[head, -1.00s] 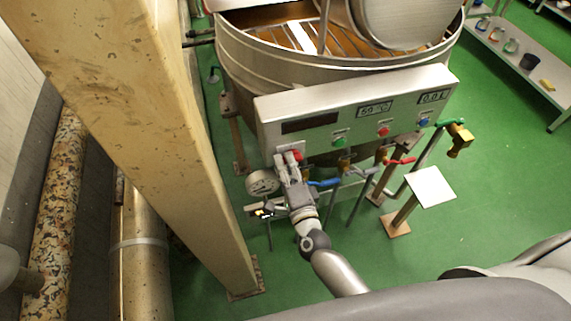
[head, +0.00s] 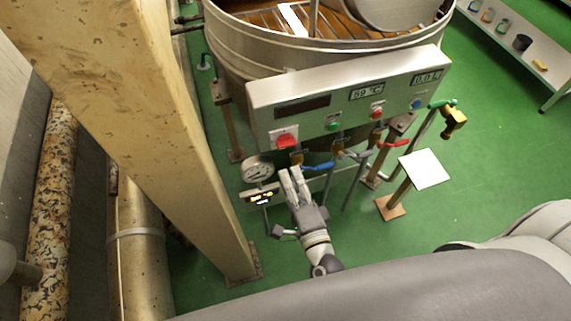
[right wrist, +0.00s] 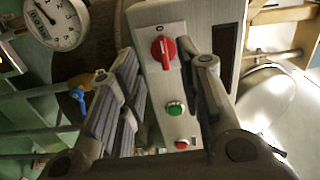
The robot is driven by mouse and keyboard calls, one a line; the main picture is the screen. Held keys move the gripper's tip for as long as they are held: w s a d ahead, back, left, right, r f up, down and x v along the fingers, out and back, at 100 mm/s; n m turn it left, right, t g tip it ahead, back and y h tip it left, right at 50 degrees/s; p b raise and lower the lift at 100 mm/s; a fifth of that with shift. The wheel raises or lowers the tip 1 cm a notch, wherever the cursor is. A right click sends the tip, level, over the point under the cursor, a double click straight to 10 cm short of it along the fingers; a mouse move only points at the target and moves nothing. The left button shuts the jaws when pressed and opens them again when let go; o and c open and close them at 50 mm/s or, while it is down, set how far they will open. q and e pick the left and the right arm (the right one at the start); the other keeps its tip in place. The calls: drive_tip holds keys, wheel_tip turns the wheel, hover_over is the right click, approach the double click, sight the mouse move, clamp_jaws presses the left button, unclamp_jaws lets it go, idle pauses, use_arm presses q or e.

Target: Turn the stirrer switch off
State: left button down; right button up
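The stirrer switch, taken to be the red rotary knob (head: 286,141), sits on a pale plate at the left end of the steel control panel (head: 400,75). In the right wrist view the red knob (right wrist: 163,49) shows between the fingers, with a "0" mark by one end; its bar lies roughly along the panel, one end toward that mark. My right gripper (head: 290,172) is open and empty, just below and in front of the knob, apart from it. It also shows in the right wrist view (right wrist: 160,62). My left gripper is not in view.
A green button (head: 334,125), a red button (head: 376,113) and a blue button (head: 416,103) line the panel. A pressure gauge (head: 257,169) and a blue-handled valve (head: 318,166) stand close to my right gripper. A beige post (head: 190,150) rises at left.

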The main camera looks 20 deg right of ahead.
drive_tip(key=shift+s, duration=1.05)
